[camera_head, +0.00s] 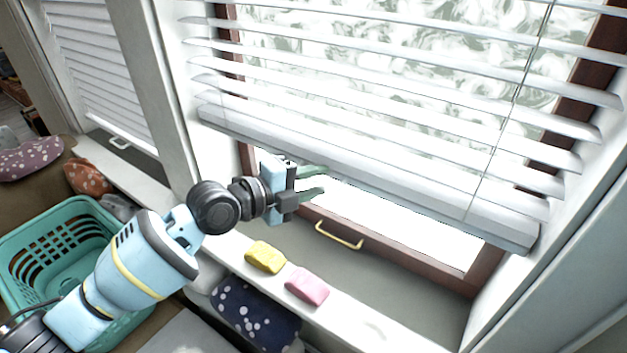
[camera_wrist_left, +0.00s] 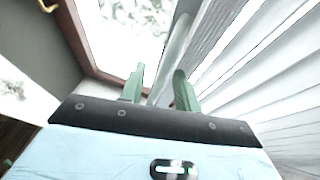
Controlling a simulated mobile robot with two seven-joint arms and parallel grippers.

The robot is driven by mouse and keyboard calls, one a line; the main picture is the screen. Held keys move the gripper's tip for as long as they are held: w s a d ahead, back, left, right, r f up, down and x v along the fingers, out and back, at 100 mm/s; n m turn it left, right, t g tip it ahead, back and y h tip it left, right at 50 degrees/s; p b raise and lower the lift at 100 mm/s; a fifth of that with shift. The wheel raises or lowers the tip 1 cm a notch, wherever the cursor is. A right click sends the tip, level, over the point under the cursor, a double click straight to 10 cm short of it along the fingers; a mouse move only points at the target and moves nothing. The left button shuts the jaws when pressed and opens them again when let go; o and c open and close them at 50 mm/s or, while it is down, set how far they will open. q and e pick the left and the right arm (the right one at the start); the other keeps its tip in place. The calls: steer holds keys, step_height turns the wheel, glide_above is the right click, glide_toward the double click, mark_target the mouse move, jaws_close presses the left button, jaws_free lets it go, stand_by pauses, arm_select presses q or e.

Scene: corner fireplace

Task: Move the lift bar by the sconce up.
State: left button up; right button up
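The lift bar (camera_head: 365,178) is the thick white bottom rail of the large slatted blind, hanging partway down the window and sloping down to the right in the head view. My left gripper (camera_head: 312,182) is at the rail's lower edge, left of its middle, with its green fingers apart. In the left wrist view, the rail (camera_wrist_left: 176,48) runs down toward the gap between the fingers (camera_wrist_left: 158,92). I cannot tell whether either finger touches it. No sconce is in view, and my right gripper is not in view.
A brass handle (camera_head: 339,236) is on the lower window frame. A yellow block (camera_head: 265,257) and a pink block (camera_head: 307,286) lie on the sill. A second blind (camera_head: 95,65) hangs at the left. A teal basket (camera_head: 62,232) stands below my left arm.

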arm_select(q)
jaws_close()
steer(key=shift+r, duration=0.1)
stand_by(0.3)
